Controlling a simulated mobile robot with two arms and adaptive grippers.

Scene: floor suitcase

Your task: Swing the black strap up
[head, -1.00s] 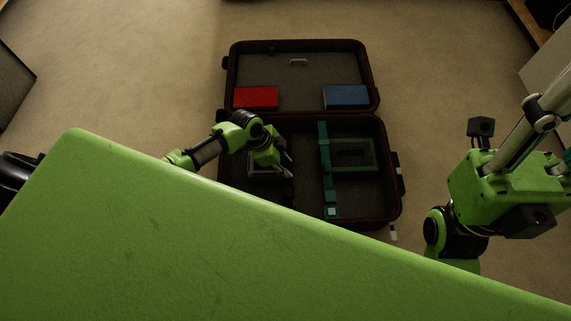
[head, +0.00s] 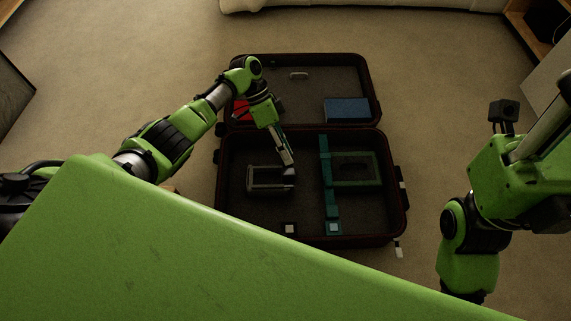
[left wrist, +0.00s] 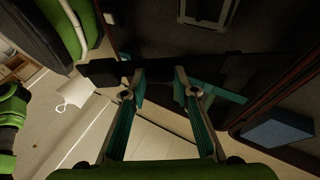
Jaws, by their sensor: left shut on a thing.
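The black strap (left wrist: 103,73) crosses the left wrist view as a dark band at the fingertips of my left gripper (left wrist: 159,88). The gripper is shut on it, with the fingers some way apart. In the head view my left gripper (head: 286,155) points down over the upper left part of the suitcase's near half (head: 228,215). There the strap is too dark to make out against the lining. A small white square (head: 290,229) lies at the near edge of that half. My right gripper is out of view; only its arm shows at the right.
A teal strap (head: 325,170) lies along the near half beside a teal frame (head: 375,170). A grey frame (head: 262,188) lies left of it. The open lid holds a blue box (head: 346,110) and a partly hidden red box (head: 240,110). Carpet around the suitcase is clear.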

